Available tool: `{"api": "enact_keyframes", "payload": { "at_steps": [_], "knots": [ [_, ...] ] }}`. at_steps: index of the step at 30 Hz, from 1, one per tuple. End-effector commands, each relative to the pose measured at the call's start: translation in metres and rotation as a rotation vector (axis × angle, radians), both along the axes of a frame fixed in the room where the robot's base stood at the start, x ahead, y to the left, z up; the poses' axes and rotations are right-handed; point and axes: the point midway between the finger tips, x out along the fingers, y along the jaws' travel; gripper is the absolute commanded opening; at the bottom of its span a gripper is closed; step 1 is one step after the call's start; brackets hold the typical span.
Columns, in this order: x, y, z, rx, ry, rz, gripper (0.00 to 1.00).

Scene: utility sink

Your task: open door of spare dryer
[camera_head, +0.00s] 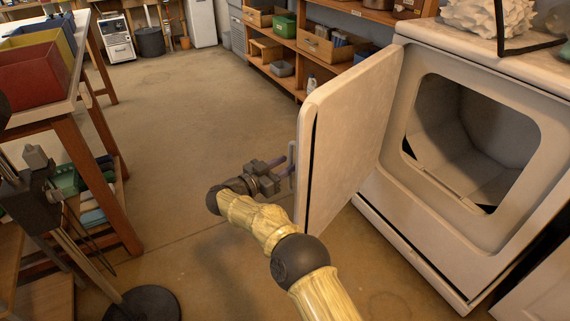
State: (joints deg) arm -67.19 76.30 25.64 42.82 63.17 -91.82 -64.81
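The white spare dryer (390,188) stands at the right. Its door (349,146) is swung well open toward the left, and the empty-looking drum (462,138) shows through the opening. A handle (291,167) sits on the door's outer side near its free edge. My gripper (283,169) is at this handle, with its fingers reaching to it from the left. The fingers are small and partly hidden, so I cannot tell whether they are closed on the handle.
A wooden table (66,108) with coloured bins stands at the left. A round black base (142,303) is on the floor at the lower left. Wooden shelves (297,46) with boxes line the back. The concrete floor (195,110) between them is clear.

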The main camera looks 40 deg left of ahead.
Motion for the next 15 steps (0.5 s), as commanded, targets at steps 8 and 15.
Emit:
{"api": "enact_keyframes", "payload": {
  "at_steps": [8,15],
  "knots": [
    [-0.047,0.006,0.002,-0.001,0.001,0.004,0.34],
    [-0.097,0.012,0.002,-0.001,0.000,0.007,0.34]
  ]
}}
